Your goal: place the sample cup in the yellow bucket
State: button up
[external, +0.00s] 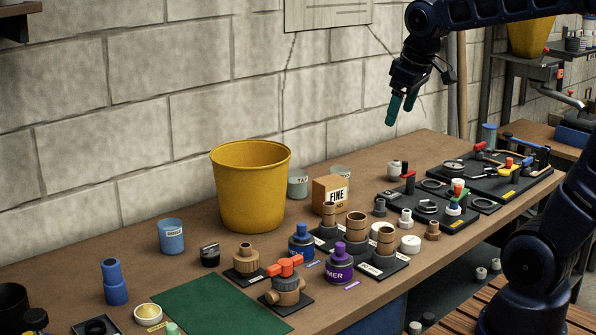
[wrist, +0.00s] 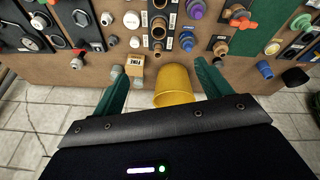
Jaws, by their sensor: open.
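The yellow bucket (external: 250,190) stands upright at the back of the bench against the wall. In the wrist view the bucket (wrist: 175,87) shows beyond my fingers. No cup is clearly marked as the sample cup. A blue labelled cup (external: 172,237) stands left of the bucket; in the wrist view it shows at the right (wrist: 264,69). A grey-green labelled cup (external: 298,184) stands just right of the bucket, partly hidden, and a similar cup (external: 341,173) is behind the FINE box. My gripper (external: 402,106) is open and empty, high above the bench's right part.
The FINE box (external: 331,194), wooden fittings (external: 356,228), a purple bottle (external: 340,264) and a blue bottle (external: 301,241) crowd the middle. Black tool trays (external: 500,174) fill the right. A green mat (external: 215,306) lies bare at the front left. The wall is close behind.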

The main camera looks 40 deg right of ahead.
jog(key=s+f+m, duration=0.1)
jog(key=s+f, duration=0.1)
jog(key=s, duration=0.4)
jog(key=s+d+f+m+t, duration=0.1)
jog(key=s+f+m, duration=0.1)
jog(key=s, duration=0.4)
jog(key=shift+s+d, duration=0.3)
jog(key=shift+s, duration=0.05)
